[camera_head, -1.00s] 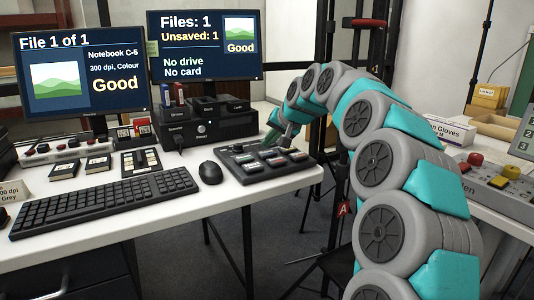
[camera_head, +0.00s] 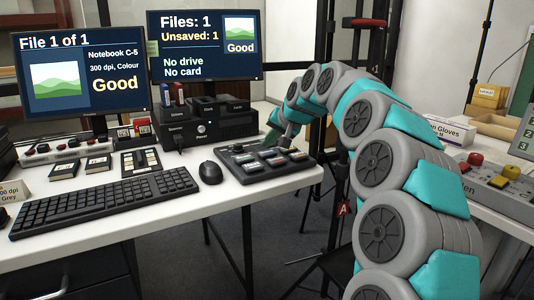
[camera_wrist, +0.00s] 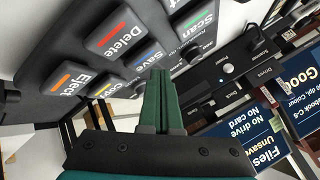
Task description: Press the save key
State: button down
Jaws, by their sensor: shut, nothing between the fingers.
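The save key (camera_wrist: 140,57), with a blue strip, sits on the dark key panel (camera_head: 240,170), among the keys labelled Scan, Delete, Copy and Eject. In the wrist view the lettering is turned nearly upside down. My gripper (camera_wrist: 160,72) is shut and empty, its green fingers close together. In that view the fingertips appear just beside the save key's lower right edge; I cannot tell whether they touch it. In the head view my gripper (camera_head: 280,142) is over the back of the panel, partly hidden by my arm. The right monitor (camera_head: 205,45) reads "Unsaved: 1", "No drive", "No card".
The black mouse (camera_head: 210,173) and keyboard (camera_head: 105,200) lie left of the panel. The dark scanner unit (camera_head: 225,125) stands behind it. The left monitor (camera_head: 85,75) shows "File 1 of 1" and "Good". The white desk's front strip (camera_head: 225,200) is clear.

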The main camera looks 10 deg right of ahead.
aim_at(268, 154)
jog(key=shift+f, duration=0.15)
jog(key=shift+f, duration=0.25)
jog(key=shift+f+b, duration=0.3)
jog(key=shift+f, duration=0.25)
dwell(0.9)
jog(key=shift+r, duration=0.15)
jog(key=shift+r+p, duration=0.45)
jog(key=shift+r, duration=0.3)
jog(key=shift+r+p, duration=1.35)
jog(key=shift+r, duration=1.2)
